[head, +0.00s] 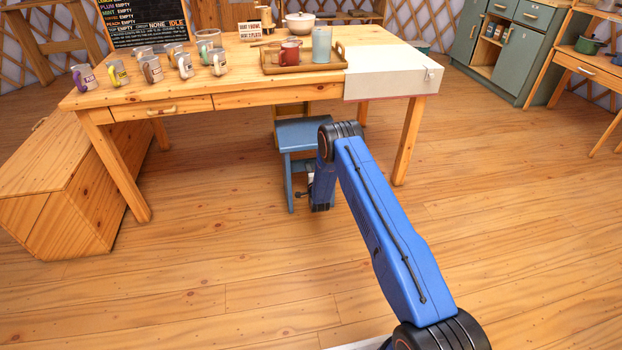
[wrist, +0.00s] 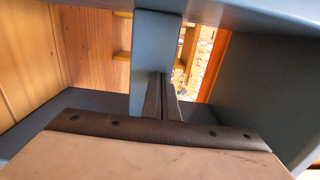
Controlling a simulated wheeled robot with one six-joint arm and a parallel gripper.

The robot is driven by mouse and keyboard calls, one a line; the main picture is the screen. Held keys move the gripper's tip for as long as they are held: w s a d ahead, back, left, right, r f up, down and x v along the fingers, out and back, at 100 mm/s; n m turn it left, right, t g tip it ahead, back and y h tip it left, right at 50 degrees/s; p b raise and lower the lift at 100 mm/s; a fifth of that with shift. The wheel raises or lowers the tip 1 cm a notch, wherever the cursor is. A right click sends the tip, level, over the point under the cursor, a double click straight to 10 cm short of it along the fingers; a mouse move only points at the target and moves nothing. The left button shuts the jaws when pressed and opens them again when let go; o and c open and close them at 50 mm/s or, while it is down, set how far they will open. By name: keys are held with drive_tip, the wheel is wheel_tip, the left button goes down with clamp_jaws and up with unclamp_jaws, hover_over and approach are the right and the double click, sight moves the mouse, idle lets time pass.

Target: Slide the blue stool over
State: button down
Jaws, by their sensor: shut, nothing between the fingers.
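The blue stool (head: 300,133) stands on the floor, partly under the front edge of the wooden table. Part of it is hidden behind my blue arm in the head view. In the wrist view the stool's blue top underside and legs (wrist: 155,50) fill much of the picture. My gripper (head: 303,195) is low, beside the stool's front legs. In the wrist view my gripper (wrist: 162,98) shows its fingers together with nothing between them, pointing in below the seat. I cannot tell whether the fingers touch the stool.
A wooden chest (head: 60,215) stands at the left. Green-grey cabinets (head: 510,60) stand at the back right. The floor in front and to the right is clear.

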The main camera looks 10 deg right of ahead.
drive_tip(key=w, duration=0.7)
drive_tip(key=shift+w, duration=0.3)
